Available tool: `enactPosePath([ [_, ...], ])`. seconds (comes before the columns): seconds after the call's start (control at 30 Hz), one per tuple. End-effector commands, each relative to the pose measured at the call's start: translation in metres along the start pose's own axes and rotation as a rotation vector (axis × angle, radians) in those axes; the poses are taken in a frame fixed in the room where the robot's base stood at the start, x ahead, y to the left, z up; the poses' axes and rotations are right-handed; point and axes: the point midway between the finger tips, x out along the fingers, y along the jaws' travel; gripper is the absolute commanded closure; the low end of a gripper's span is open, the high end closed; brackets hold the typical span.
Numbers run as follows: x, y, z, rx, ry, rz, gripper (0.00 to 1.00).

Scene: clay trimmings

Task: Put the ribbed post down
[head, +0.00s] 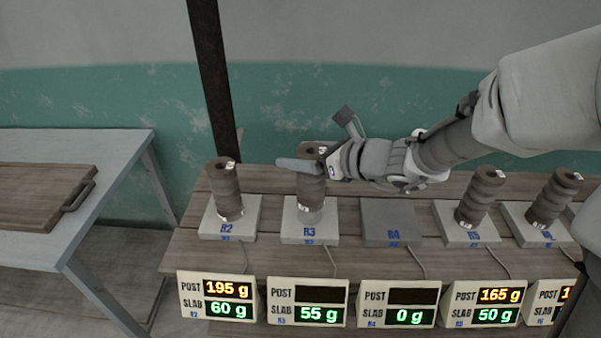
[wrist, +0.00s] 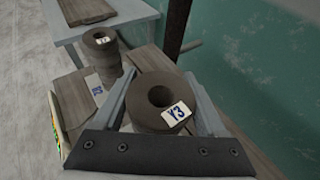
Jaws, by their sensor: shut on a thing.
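The ribbed post (head: 312,185) is a brown, ringed, hollow cylinder. It is upright above the pale grey slab marked R3 (head: 296,233). My gripper (head: 306,166) is shut on its upper part from the sides. In the wrist view the post's top (wrist: 150,88) shows a round hole and a tag reading Y3, between both fingers. Its lower end is close over the slab; I cannot tell whether they touch. The R3 display (head: 306,301) has a blank post line and reads slab 55 g.
Ribbed posts stand on slabs R2 (head: 224,188), R5 (head: 482,196) and at far right (head: 554,196). The darker R4 plate (head: 390,221) is bare, its display (head: 398,303) reading slab 0 g. A side table (head: 120,149) with a board (head: 40,194) is at left.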

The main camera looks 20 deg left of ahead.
Motion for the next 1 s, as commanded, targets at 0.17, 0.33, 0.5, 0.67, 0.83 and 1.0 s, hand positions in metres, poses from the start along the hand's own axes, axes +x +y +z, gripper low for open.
enactPosePath([
  [0.17,0.010,0.001,-0.023,0.002,0.001,0.001,1.00],
  [0.33,0.015,0.000,-0.035,-0.001,-0.001,0.000,1.00],
  [0.5,0.015,0.000,-0.035,-0.002,-0.002,0.000,1.00],
  [0.67,0.016,0.000,-0.037,-0.002,-0.002,0.000,1.00],
  [0.83,0.016,0.000,-0.039,0.000,0.001,0.000,0.10],
  [1.0,0.016,0.000,-0.039,0.000,0.001,0.000,0.00],
])
